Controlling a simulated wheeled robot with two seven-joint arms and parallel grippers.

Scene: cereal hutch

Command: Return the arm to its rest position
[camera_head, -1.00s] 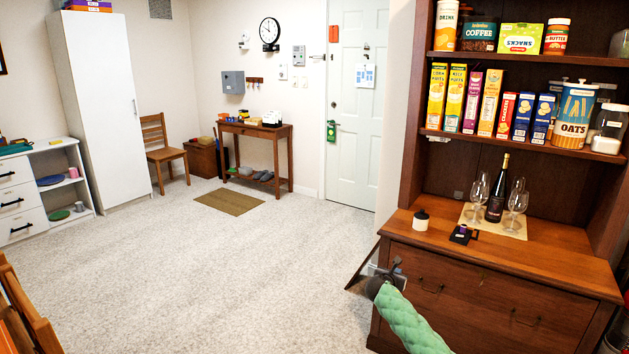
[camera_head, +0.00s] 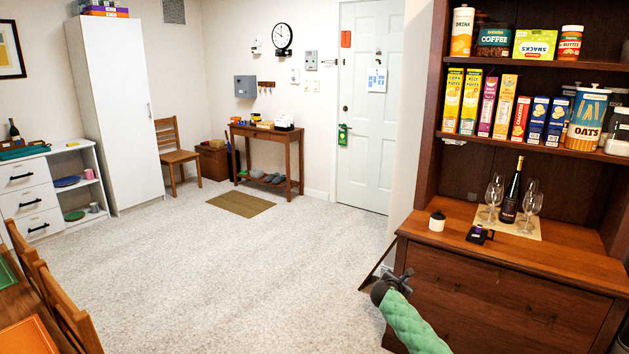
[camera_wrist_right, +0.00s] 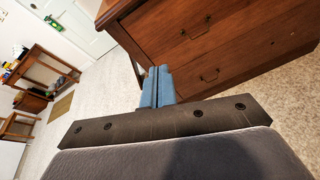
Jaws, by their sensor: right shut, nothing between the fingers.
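My right arm, in a green sleeve, comes in from the bottom of the head view. My right gripper (camera_head: 402,277) is in front of the left front corner of the wooden hutch (camera_head: 490,290), over the floor. In the right wrist view the two blue-grey fingers (camera_wrist_right: 157,88) are together with nothing between them. The hutch's drawer front (camera_wrist_right: 200,45) lies beyond the fingertips there. I cannot tell whether the gripper touches the hutch. My left gripper is not in view.
The hutch top holds a bottle (camera_head: 511,190), several glasses and a small white jar (camera_head: 437,221). Cereal boxes (camera_head: 455,100) stand on its shelf. Chairs (camera_head: 60,300) and a table edge are at lower left. The carpet (camera_head: 230,270) in the middle is clear.

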